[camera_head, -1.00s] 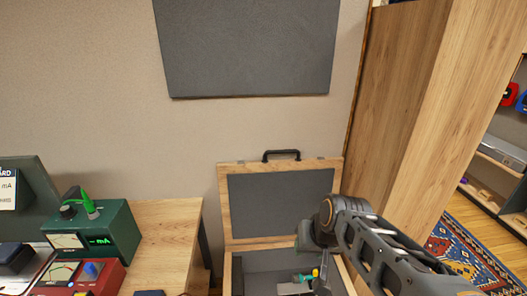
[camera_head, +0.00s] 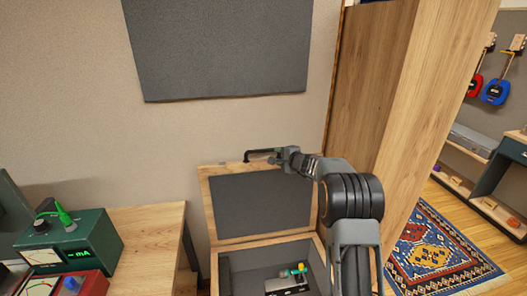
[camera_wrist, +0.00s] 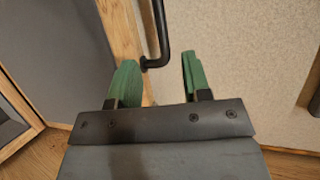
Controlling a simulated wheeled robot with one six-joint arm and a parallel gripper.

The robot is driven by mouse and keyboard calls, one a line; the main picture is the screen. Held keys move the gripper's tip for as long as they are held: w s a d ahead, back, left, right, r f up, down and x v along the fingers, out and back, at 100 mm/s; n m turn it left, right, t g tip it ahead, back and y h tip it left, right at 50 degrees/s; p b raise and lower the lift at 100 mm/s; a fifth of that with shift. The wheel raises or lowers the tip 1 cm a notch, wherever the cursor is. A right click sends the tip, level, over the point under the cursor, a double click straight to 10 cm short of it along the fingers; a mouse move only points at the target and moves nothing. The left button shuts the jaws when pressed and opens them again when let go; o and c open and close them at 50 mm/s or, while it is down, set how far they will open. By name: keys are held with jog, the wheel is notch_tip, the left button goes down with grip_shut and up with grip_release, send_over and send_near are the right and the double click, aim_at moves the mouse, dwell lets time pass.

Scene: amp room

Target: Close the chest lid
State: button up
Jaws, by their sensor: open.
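The chest lid (camera_head: 257,205) stands open and upright at the back of the chest, a wooden frame around a dark grey panel. A black handle (camera_head: 252,154) is on its top edge. The wooden chest (camera_head: 223,253) below is open. My gripper (camera_head: 276,154) is at the right part of the handle and hides some of it. In the wrist view the green fingers of my gripper (camera_wrist: 160,68) are open, and the handle (camera_wrist: 162,38) runs between and beyond their tips. Whether either finger touches it I cannot tell. The lid (camera_wrist: 70,40) is at the left there.
Inside the chest lies a grey item with yellow and teal parts (camera_head: 291,279). A wooden table (camera_head: 150,240) with a green meter (camera_head: 85,240) stands at the left. A tall wooden cabinet (camera_head: 400,110) stands close on the right. The wall is behind the lid.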

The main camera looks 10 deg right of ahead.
aim_at(265, 151)
jog(key=p+x, duration=0.5)
jog(key=x, duration=0.7)
jog(key=shift+w+a, duration=0.15)
jog(key=shift+c, duration=0.2)
grip_shut()
